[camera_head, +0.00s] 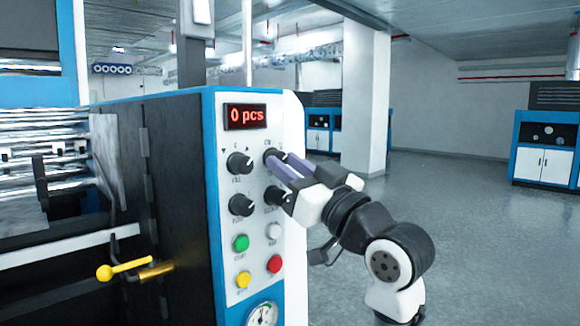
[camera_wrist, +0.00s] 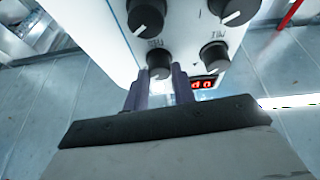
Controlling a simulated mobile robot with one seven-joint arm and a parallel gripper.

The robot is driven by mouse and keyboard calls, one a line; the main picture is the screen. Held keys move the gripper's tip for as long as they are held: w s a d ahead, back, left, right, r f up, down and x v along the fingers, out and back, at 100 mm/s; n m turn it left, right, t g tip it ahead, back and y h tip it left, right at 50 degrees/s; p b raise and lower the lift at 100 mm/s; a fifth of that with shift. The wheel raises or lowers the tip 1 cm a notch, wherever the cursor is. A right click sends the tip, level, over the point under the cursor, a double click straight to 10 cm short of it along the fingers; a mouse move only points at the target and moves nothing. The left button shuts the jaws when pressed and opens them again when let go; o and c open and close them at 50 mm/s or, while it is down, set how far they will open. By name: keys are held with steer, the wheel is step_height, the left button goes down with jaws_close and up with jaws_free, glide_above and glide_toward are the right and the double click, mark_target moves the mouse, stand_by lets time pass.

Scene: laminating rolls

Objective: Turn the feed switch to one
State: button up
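The white control panel (camera_head: 258,235) carries several black knobs with white pointer marks; their small labels are too blurred to tell which is the feed switch. My gripper (camera_head: 278,168) is at the upper right knob (camera_head: 273,157), its purple fingers partly hiding it. In the wrist view this knob (camera_wrist: 159,62) sits between the tips of my gripper (camera_wrist: 161,73), one finger on each side. I cannot tell whether the fingers touch it. The upper left knob (camera_head: 239,163), lower left knob (camera_head: 241,205) and lower right knob (camera_head: 275,196) are clear of the fingers.
Below are a green button (camera_head: 240,242), red button (camera_head: 274,264), yellow button (camera_head: 243,281), white button (camera_head: 273,230) and a gauge (camera_head: 262,315). A yellow-knobbed lever (camera_head: 123,268) juts out at left. Floor at right is open.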

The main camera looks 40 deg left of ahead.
steer(key=shift+c, duration=1.1)
steer(key=shift+n+b, duration=0.35)
steer(key=shift+n, duration=0.05)
steer(key=n+g+b, duration=0.1)
steer(key=n+g, duration=0.1)
steer(key=n, duration=0.2)
steer(key=n+g+b, duration=0.2)
steer(key=n, duration=0.1)
steer(key=n+g+h+b, duration=0.1)
steer(key=n+g, duration=0.1)
steer(key=n, duration=0.2)
steer(key=shift+w+r+n, duration=0.1)
steer(key=shift+w+n, duration=0.2)
steer(key=shift+w, duration=0.05)
steer(key=shift+d+r+n+g+h, duration=0.1)
steer(key=shift+n+g+h, duration=0.25)
steer(key=shift+n, duration=0.65)
steer(key=shift+r+n+g+h, duration=0.1)
steer(key=shift+n+g+h, duration=0.2)
steer(key=shift+n, duration=0.7)
steer(key=o, duration=1)
steer(key=shift+f, duration=0.1)
